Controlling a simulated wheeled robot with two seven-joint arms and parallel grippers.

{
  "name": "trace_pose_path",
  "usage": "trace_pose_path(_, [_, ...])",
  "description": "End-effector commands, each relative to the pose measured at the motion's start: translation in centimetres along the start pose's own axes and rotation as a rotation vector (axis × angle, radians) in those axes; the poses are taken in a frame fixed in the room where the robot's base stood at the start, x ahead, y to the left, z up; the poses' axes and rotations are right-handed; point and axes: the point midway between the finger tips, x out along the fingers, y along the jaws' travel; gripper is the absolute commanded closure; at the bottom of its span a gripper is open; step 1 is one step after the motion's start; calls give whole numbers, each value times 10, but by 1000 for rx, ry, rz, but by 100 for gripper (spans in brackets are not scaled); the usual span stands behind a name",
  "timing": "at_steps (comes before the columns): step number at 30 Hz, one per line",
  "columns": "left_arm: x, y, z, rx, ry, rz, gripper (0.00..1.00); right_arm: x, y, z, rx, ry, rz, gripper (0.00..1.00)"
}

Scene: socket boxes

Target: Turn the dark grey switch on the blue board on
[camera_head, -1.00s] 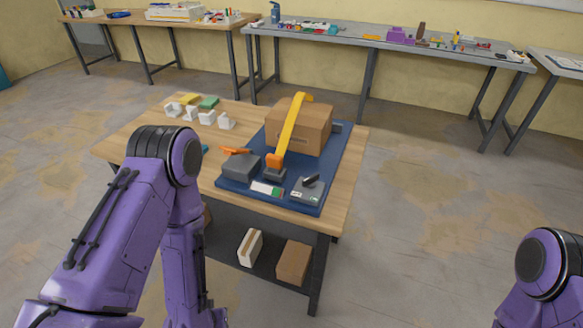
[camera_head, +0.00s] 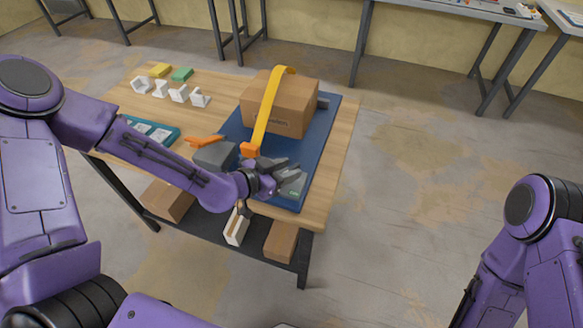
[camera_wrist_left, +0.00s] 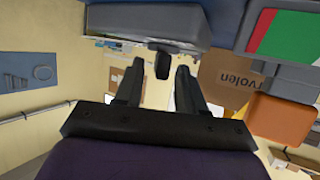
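The blue board (camera_head: 322,150) lies on the wooden table. On its front right corner sits a grey switch box (camera_head: 293,187), partly hidden by my left gripper (camera_head: 276,168). In the left wrist view the same grey box (camera_wrist_left: 150,22) fills the top, with a dark grey switch lever (camera_wrist_left: 162,65) sticking out of it. My left gripper (camera_wrist_left: 160,72) is open there. The lever shows between its two fingertips, with gaps on both sides. I cannot tell whether the lever is on or off. My right gripper is out of view; only part of the right arm shows.
A cardboard box (camera_head: 290,108) under a yellow strap (camera_head: 266,110) stands on the board. A grey block (camera_head: 214,156) and an orange piece (camera_head: 205,140) are left of my gripper. White brackets (camera_head: 179,93) and a teal tray (camera_head: 152,130) lie farther left. The floor at right is clear.

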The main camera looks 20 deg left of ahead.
Motion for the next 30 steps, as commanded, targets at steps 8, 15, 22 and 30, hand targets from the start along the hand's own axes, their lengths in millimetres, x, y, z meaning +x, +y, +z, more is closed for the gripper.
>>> trace_pose_path(8, [20,0,0,-2,0,-1,61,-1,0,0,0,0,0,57])
trace_pose_path(15, [20,0,0,-2,0,-1,87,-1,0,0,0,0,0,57])
trace_pose_path(22, [20,0,0,-3,0,-3,100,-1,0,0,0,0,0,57])
trace_pose_path(30, [20,1,0,-25,-1,-60,100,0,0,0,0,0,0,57])
